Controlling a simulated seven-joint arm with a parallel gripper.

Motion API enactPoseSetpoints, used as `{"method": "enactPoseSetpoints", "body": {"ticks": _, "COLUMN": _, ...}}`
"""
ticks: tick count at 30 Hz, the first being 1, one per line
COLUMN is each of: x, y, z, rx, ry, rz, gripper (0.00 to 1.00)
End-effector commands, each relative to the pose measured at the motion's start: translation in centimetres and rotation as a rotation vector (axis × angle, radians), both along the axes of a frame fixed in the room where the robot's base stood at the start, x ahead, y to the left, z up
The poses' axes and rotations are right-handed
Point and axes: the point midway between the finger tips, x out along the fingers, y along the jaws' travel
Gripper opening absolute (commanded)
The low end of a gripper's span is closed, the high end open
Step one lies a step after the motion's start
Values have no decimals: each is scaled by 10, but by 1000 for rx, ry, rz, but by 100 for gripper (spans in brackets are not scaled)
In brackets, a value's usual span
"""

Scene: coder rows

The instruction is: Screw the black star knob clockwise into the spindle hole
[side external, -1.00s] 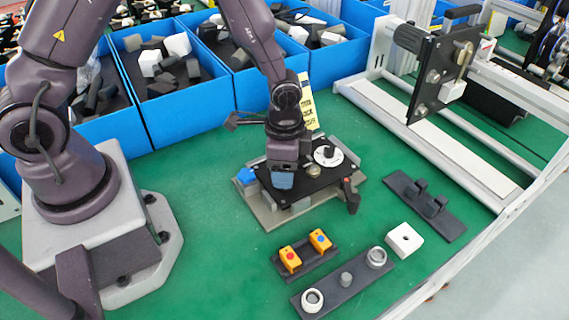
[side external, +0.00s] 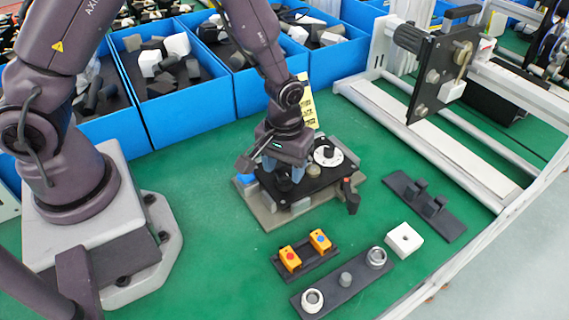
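A black plate (side external: 316,183) lies on a grey fixture (side external: 264,214) at the middle of the green table. My gripper (side external: 283,174) points down over the plate's left part. Its two bluish fingers stand apart, on either side of a small dark knob (side external: 284,184), which looks like the black star knob. The fingers appear spread wider than the knob, though contact is hard to judge at this size. The spindle hole is not visible; the knob and gripper cover that spot. A white dial (side external: 334,157) with a dark centre sits on the plate to the right of my gripper.
A dark clamp handle (side external: 352,200) stands at the fixture's right end. Orange button blocks (side external: 288,257), a dark bar with round fittings (side external: 334,290), a white block (side external: 404,241) and a black bracket (side external: 420,203) lie nearby. Blue bins (side external: 190,118) line the back.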

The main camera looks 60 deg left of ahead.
Motion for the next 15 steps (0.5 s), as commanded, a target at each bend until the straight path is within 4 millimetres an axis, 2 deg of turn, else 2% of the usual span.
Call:
{"method": "enactPoseSetpoints", "body": {"ticks": 1, "x": 0, "y": 0, "z": 0, "rx": 0, "ry": 0, "rz": -1, "gripper": 40}}
{"method": "enactPoseSetpoints", "body": {"ticks": 6, "x": 0, "y": 0, "z": 0, "rx": 0, "ry": 0, "rz": -3, "gripper": 3}}
{"method": "enactPoseSetpoints", "body": {"ticks": 10, "x": 0, "y": 1, "z": 0, "rx": -1, "ry": -1, "rz": -77, "gripper": 2}}
{"method": "enactPoseSetpoints", "body": {"ticks": 15, "x": 1, "y": 1, "z": 0, "rx": -2, "ry": -2, "rz": -441, "gripper": 2}}
